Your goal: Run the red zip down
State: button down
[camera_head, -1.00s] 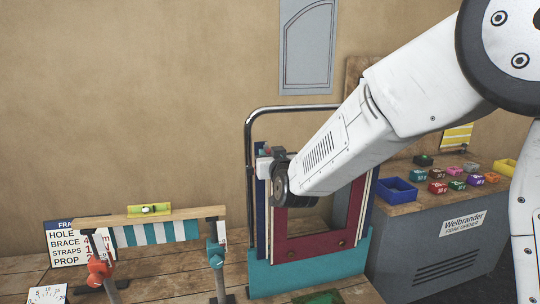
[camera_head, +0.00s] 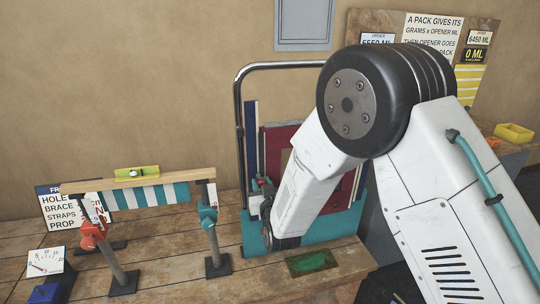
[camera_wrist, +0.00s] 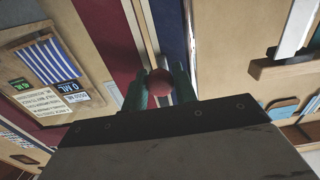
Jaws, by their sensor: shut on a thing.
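A red, rounded pull (camera_wrist: 159,82), which looks like the red zip's pull, sits between the two teal fingers of my gripper (camera_wrist: 159,88) in the wrist view. The fingers are shut on it. Behind it a pale strip runs between a maroon panel (camera_wrist: 105,35) and a navy panel (camera_wrist: 171,30). In the head view my gripper (camera_head: 262,197) is at the left front of the upright maroon and navy panels, low and near the top of the teal base part (camera_head: 340,222). My arm hides much of the panels, and the pull cannot be made out there.
A metal hoop frame (camera_head: 238,110) rises around the panels. To the left, a wooden beam (camera_head: 135,181) with a level (camera_head: 138,172) rests on two clamped posts. A green patch (camera_head: 312,262) lies on the wooden table (camera_head: 180,285) in front. A yellow bin (camera_head: 514,132) stands far right.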

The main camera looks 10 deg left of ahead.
notch_tip(320, 180, down, 16)
jog(key=shift+f, duration=0.1)
dwell(0.4)
jog(key=c, duration=1.1)
grip_release()
jog(key=shift+c, duration=0.2)
jog(key=v, duration=0.7)
jog(key=shift+s, duration=0.35)
jog(key=shift+d, duration=0.15)
